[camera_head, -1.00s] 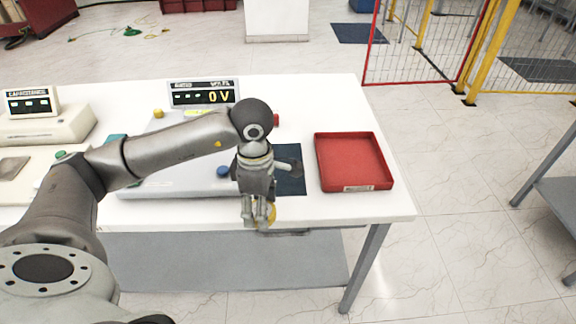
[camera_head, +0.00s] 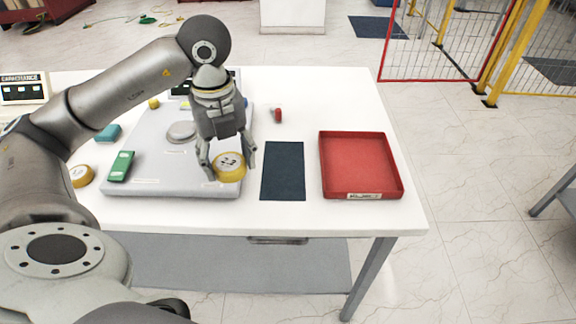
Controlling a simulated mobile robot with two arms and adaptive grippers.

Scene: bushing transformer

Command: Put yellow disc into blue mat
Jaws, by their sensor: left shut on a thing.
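A yellow disc with a white marked face (camera_head: 229,172) is between the fingers of my left gripper (camera_head: 227,163), which is shut on it. The gripper points down over the front right corner of the grey panel (camera_head: 160,186); how high the disc is above it is hard to tell. The dark blue mat (camera_head: 283,171) lies flat and bare on the table, just right of the gripper and disc. My right gripper is not in view.
A red tray (camera_head: 326,188) stands right of the mat. A small red object (camera_head: 277,115) lies behind the mat. A green block (camera_head: 121,166), a teal block (camera_head: 108,133) and another yellow round piece (camera_head: 81,176) are at the left. The white table (camera_head: 350,218) is clear at its front right.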

